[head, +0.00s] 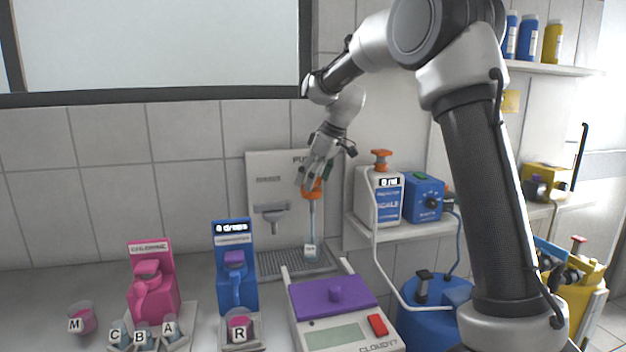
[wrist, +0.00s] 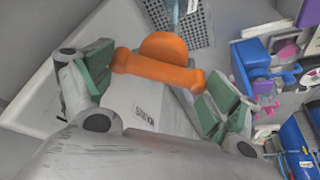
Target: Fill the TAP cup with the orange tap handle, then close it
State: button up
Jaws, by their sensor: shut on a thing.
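The orange tap handle (head: 313,188) is on the panel at the back wall; in the wrist view the handle (wrist: 158,70) lies crosswise between green finger pads. My gripper (head: 312,180) is shut on it, and it also shows in the wrist view (wrist: 155,85). A pale blue vertical column hangs below the handle; I cannot tell whether it is pipe or running water. The small labelled TAP cup (head: 310,252) stands under it on the grey drip grate (head: 285,262). The cup's fill level is too small to tell. Part of the cup shows at the top edge of the wrist view.
A pink dispenser (head: 152,290), a blue dispenser (head: 235,275) and cups M (head: 81,318) and R (head: 239,328) stand left on the bench. A turbidity meter with a purple lid (head: 335,295) stands in front of the grate. A shelf (head: 420,230) with pumps is to the right.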

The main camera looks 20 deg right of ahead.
jog(key=o, duration=0.8)
jog(key=v, duration=1.2)
jog(key=shift+w, duration=0.1)
